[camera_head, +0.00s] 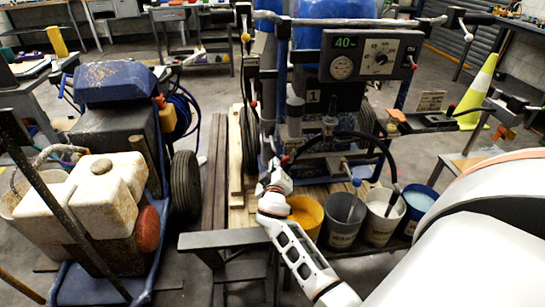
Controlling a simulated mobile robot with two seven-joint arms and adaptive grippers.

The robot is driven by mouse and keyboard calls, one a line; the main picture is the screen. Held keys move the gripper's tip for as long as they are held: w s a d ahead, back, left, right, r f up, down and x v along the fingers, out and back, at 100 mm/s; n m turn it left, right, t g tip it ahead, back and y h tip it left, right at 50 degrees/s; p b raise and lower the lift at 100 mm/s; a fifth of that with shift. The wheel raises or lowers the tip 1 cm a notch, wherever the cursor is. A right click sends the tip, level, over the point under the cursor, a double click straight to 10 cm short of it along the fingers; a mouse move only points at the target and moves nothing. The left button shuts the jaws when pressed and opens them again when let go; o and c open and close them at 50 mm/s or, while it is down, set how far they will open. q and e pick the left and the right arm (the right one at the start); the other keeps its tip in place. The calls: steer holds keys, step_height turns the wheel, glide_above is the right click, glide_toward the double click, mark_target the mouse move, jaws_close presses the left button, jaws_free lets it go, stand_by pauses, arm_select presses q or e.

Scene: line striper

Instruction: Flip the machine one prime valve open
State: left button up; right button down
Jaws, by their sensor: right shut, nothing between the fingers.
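The machine marked 1 (313,97) stands upright in the middle, with a control panel (371,56) whose green display reads 40. A black hose (345,134) arcs from its lower front toward the buckets. I cannot clearly pick out the prime valve; a small red part (284,160) shows low on the machine's front left, partly behind my gripper. My right gripper (271,168) is at the machine's lower front, close to that red part. It is shut and empty. Whether it touches anything is too small to tell. My left gripper is not in view.
Several buckets stand in front of the machine, including a yellow one (306,213) and a grey one (343,226). A second, blue machine with white tanks (99,187) stands at left. A grey bench edge (225,239) lies left of my forearm. A yellow cone (480,88) stands right.

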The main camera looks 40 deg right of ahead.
arm_select(q)
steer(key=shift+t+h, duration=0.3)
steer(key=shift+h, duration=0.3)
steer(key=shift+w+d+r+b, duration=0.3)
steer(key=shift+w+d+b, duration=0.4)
steer(key=shift+b, duration=0.9)
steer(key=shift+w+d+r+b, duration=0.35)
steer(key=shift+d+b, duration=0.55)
steer(key=shift+b, duration=0.7)
arm_select(e)
steer(key=s+d+f+n+h, duration=0.2)
steer(key=d+f+n, duration=0.1)
steer(key=n, duration=0.4)
steer(key=shift+d+f+n, duration=0.3)
steer(key=shift+f+n, duration=0.1)
steer(key=shift+f, duration=0.4)
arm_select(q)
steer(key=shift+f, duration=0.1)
arm_select(e)
steer(key=shift+s, duration=0.1)
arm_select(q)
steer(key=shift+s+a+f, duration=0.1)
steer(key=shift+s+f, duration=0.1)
arm_select(e)
steer(key=v, duration=1.2)
steer(key=shift+f+t, duration=0.25)
steer(key=shift+t, duration=0.05)
